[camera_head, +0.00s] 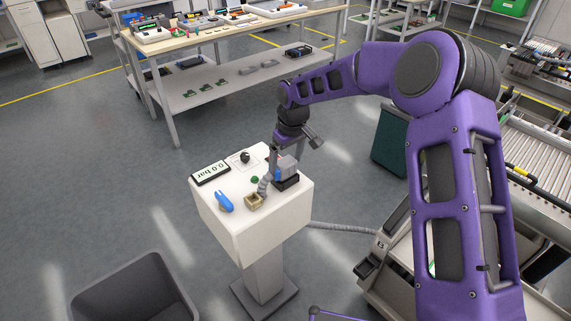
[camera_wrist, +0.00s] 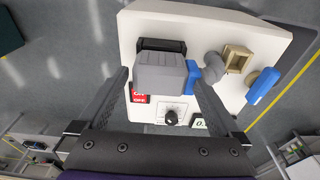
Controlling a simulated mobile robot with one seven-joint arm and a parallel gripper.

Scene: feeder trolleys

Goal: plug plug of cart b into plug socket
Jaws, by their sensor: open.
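A grey block-shaped plug (camera_head: 287,165) sits on a black base (camera_head: 288,184) on top of the white pedestal (camera_head: 250,230). The plug also shows in the wrist view (camera_wrist: 160,72), with the black base (camera_wrist: 160,45) beyond it and a blue part (camera_wrist: 191,77) at its right side. An open beige socket-like box (camera_head: 254,201) stands beside it, with a grey ribbed hose elbow (camera_wrist: 213,63) between them. My gripper (camera_wrist: 160,78) is open, one finger on each side of the plug; whether they touch it is unclear. Cart B (camera_head: 405,260) stands right of the pedestal, partly behind my arm.
A blue handle (camera_head: 224,201), a pressure display (camera_head: 210,173), a knob (camera_head: 244,157) and a red switch (camera_wrist: 140,94) are on the pedestal. A ribbed hose (camera_head: 340,228) runs from the pedestal to cart B. A grey bin (camera_head: 135,275) stands front left; a workbench (camera_head: 215,30) is behind.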

